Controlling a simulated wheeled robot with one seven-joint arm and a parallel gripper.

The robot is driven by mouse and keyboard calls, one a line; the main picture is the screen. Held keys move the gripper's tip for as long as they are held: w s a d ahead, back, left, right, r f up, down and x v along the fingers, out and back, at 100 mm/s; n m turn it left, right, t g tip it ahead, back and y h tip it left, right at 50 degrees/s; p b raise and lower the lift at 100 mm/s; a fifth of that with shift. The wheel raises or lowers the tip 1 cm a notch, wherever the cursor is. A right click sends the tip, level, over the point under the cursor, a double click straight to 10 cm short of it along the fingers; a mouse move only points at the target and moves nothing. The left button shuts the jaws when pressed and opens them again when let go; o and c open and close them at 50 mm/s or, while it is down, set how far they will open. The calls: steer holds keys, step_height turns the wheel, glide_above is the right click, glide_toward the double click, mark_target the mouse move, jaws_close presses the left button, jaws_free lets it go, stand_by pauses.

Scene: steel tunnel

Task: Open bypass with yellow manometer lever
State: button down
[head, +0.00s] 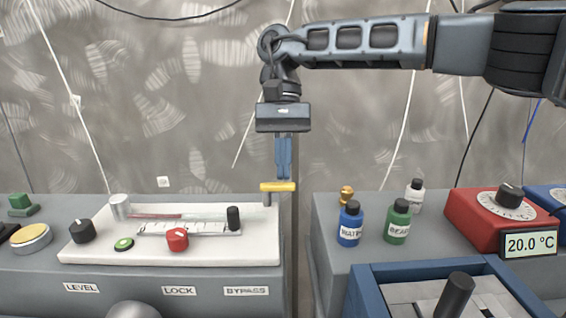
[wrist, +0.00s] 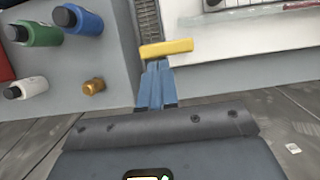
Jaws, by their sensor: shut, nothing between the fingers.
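The yellow lever (head: 278,187) is a short horizontal bar on a stem at the right end of the white manometer panel (head: 90,254). A BYPASS label (head: 246,291) is on the console front below that end. My gripper (head: 284,177) points down with its blue fingers shut and empty, their tips right above the lever bar. In the wrist view the fingertips (wrist: 156,64) meet the edge of the yellow bar (wrist: 166,48); I cannot tell whether they touch it. The manometer tube (head: 180,216) with reddish fluid lies along the panel.
The panel also carries black knobs (head: 82,231), a red knob (head: 177,239) and a green button (head: 124,244). Right of a gap stand a blue bottle (head: 350,225), a green bottle (head: 398,223), a white bottle (head: 415,195), a brass piece (head: 346,195) and a red heater unit (head: 485,219).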

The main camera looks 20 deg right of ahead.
mark_target(289, 185)
steer(key=shift+s+d+m+y, duration=0.1)
steer(key=shift+s+m+y, duration=0.15)
steer(key=shift+m, duration=0.35)
steer(key=shift+s+d+m+y, duration=0.1)
steer(key=shift+s+m+y, duration=0.1)
steer(key=shift+m, duration=0.4)
steer(key=m, duration=0.2)
steer(key=s+m+t+y, duration=0.1)
steer(key=m, duration=0.1)
steer(key=s+m+t, duration=0.1)
steer(key=m, duration=0.1)
steer(key=shift+s+f+b, duration=0.1)
steer(key=shift+s+b, duration=0.1)
steer(key=shift+b, duration=0.2)
steer(key=m+t+b, duration=0.1)
steer(key=m+b, duration=0.1)
steer(key=m, duration=0.1)
steer(key=s+a+m+t+b, duration=0.1)
steer(key=m+b, duration=0.1)
steer(key=s+a+m+t+b, duration=0.1)
steer(key=m+b, duration=0.1)
steer(key=m, duration=0.1)
steer(key=shift+s+a+m+y, duration=0.2)
steer(key=shift+m+y, duration=0.05)
steer(key=shift+m, duration=0.05)
steer(key=shift+s+a, duration=0.1)
steer(key=shift+a, duration=0.05)
stand_by(0.4)
stand_by(0.6)
